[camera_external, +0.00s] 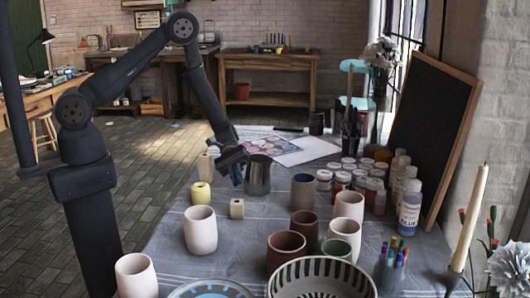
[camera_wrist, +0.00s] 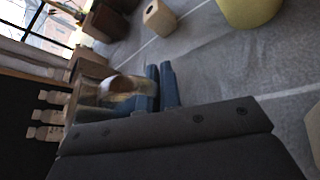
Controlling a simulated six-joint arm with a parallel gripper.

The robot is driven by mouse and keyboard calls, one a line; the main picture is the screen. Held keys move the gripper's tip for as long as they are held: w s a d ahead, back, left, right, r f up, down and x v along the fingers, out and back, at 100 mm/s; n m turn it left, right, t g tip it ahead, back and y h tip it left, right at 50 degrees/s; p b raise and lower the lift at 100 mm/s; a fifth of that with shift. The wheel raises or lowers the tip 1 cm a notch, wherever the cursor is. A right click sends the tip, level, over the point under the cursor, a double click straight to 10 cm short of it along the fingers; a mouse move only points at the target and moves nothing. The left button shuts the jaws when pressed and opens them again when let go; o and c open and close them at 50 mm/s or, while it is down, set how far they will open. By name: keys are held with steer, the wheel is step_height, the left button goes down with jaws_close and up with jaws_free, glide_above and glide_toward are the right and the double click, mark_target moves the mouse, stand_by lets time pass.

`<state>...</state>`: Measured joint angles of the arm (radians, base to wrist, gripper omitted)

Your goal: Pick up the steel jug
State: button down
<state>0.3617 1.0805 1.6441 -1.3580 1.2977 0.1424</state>
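The steel jug (camera_external: 259,176) is a grey metal vessel standing upright on the cloth-covered table in the external view. In the wrist view the jug (camera_wrist: 117,90) is shiny and partly transparent-looking, with its round mouth showing left of the fingers. My gripper (camera_external: 238,176) is low at the jug's left side, close against it. In the wrist view its two blue-grey fingers (camera_wrist: 160,84) are close together, beside the jug's rim. Whether the jug's handle is between them is hidden, and I cannot tell if they grip anything.
A yellow cup (camera_external: 201,194), a small beige block (camera_external: 236,209) and a pale cup (camera_external: 200,232) stand left of and in front of the jug. Open cloth lies between the jug and the front cups.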

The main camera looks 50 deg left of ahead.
step_height(320, 180, up, 4)
steer(key=shift+s+f, duration=0.1)
steer(key=shift+f, duration=0.15)
steer(key=s+d+r, duration=0.3)
steer(key=s+r, duration=0.3)
steer(key=s, duration=0.4)
steer(key=shift+s+d+r, duration=0.25)
steer(key=shift+s+r, duration=0.05)
steer(key=shift+s, duration=0.1)
steer(key=shift+d, duration=0.15)
stand_by(2.7)
